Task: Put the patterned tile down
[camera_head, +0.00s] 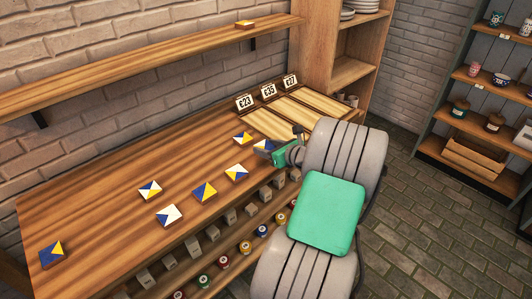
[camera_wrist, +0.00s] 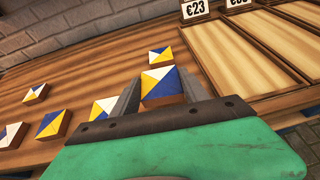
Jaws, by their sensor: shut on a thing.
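My gripper (camera_wrist: 160,92) is shut on a patterned tile (camera_wrist: 161,82) with blue, white and yellow triangles. In the head view my gripper (camera_head: 271,151) is over the right part of the wooden table (camera_head: 110,225), and the held tile (camera_head: 262,145) shows at its tip, partly hidden. Whether the tile touches the table I cannot tell. Another patterned tile (camera_head: 243,137) lies just beyond the held one; it also shows in the wrist view (camera_wrist: 160,57). More tiles lie to the left, among them one (camera_head: 236,172) close by and one (camera_head: 204,192) further off.
Light wooden trays (camera_head: 310,110) with price signs (camera_head: 268,91) stand at the table's far right end. A wall shelf (camera_head: 150,60) carries one tile (camera_head: 244,23). Small blocks and paint pots (camera_head: 223,262) line a lower front ledge. The table's left middle has bare room.

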